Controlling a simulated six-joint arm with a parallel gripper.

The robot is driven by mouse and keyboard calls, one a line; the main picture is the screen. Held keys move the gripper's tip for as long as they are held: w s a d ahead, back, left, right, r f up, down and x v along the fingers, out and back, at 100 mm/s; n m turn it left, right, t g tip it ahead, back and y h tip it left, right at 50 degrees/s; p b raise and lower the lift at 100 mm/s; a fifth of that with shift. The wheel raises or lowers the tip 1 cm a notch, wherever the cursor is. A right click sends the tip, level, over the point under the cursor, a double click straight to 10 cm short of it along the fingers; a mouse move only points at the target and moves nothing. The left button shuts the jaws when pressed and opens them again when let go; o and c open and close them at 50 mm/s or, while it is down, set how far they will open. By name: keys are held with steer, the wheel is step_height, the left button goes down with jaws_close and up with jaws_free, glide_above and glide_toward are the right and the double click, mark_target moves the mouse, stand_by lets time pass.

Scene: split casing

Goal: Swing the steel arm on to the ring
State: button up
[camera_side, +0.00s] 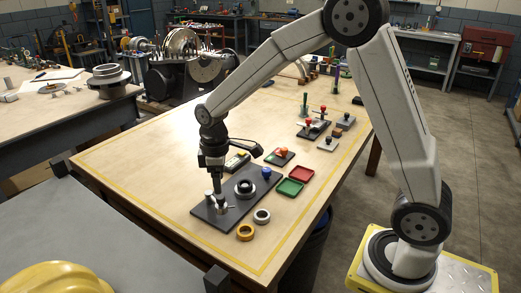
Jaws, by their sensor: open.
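My gripper (220,204) points straight down over the front left part of a dark base plate (205,215). It is open; its fingers are small here and partly merge with the metal parts below them. A small steel piece (231,207), seemingly the steel arm, shows beside the fingertips; its far end and pivot are hard to make out. A black ring-shaped part (245,187) with a pale rim stands on the plate, right of and behind my gripper. I cannot tell whether the fingers touch the steel piece.
A blue knob (266,173) stands at the plate's back end. An orange ring (245,232) and a grey ring (262,216) lie on the table in front. Green (289,187) and red (301,174) trays sit to the right. The table's left side is clear.

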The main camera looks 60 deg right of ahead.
mark_target(220, 197)
steer(key=shift+f, duration=2.7)
jaws_close()
